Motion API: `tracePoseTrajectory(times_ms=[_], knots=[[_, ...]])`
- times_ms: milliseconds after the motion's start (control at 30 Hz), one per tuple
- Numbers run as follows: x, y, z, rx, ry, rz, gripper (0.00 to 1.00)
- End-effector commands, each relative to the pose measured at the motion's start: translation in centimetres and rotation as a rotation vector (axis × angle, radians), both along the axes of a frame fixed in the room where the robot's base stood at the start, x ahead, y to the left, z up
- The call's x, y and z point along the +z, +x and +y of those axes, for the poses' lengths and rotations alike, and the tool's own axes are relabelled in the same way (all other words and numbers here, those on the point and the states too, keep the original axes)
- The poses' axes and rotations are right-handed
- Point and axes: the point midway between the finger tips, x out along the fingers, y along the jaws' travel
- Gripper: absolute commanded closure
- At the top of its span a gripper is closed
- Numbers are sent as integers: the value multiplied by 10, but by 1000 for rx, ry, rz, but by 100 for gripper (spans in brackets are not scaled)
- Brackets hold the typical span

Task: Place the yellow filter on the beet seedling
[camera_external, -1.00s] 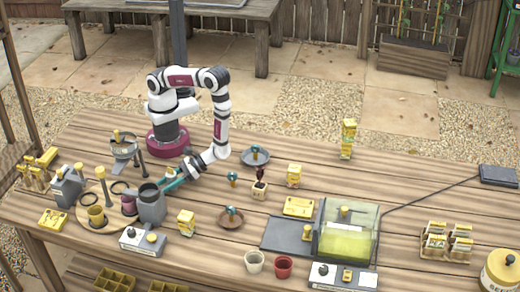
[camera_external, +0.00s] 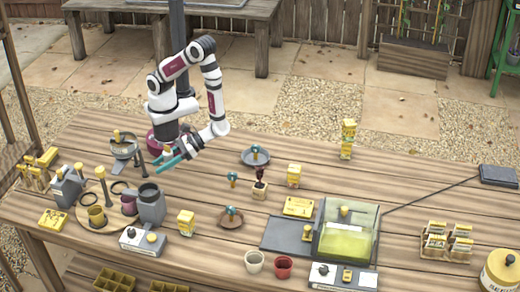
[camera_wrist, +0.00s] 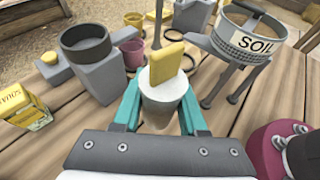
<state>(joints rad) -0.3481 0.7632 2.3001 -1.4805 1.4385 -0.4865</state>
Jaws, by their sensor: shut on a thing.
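My gripper (camera_external: 170,163) is shut on a pale, cup-shaped piece with a flat yellow tab on top, which looks like the yellow filter (camera_wrist: 167,64). In the wrist view, the teal fingers (camera_wrist: 160,108) flank its pale body. It is held in the air close to my base, left of the table's middle. The beet seedling appears to be the small dark red plant (camera_external: 260,174) in a light block, standing on the table to the right of my gripper. It is not seen in the wrist view.
A grey cylinder machine (camera_external: 151,205) and a sieve stand marked SOIL (camera_wrist: 242,42) are near my gripper. Teal-knobbed pieces on dishes (camera_external: 255,157) (camera_external: 231,219) flank the seedling. A clear-lidded yellow box (camera_external: 345,232) stands farther right.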

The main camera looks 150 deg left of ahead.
Motion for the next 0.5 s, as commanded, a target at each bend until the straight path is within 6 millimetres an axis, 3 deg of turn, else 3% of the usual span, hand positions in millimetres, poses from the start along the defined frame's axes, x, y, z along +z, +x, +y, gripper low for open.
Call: tracePoseTrajectory(times_ms=[133, 233, 367, 500], knots=[[7, 3, 1, 13, 0, 0, 100], [9, 19, 6, 93, 0, -1, 100], [17, 63, 24, 305, 1, -2, 100], [34, 117, 61, 596, 0, -4, 100]])
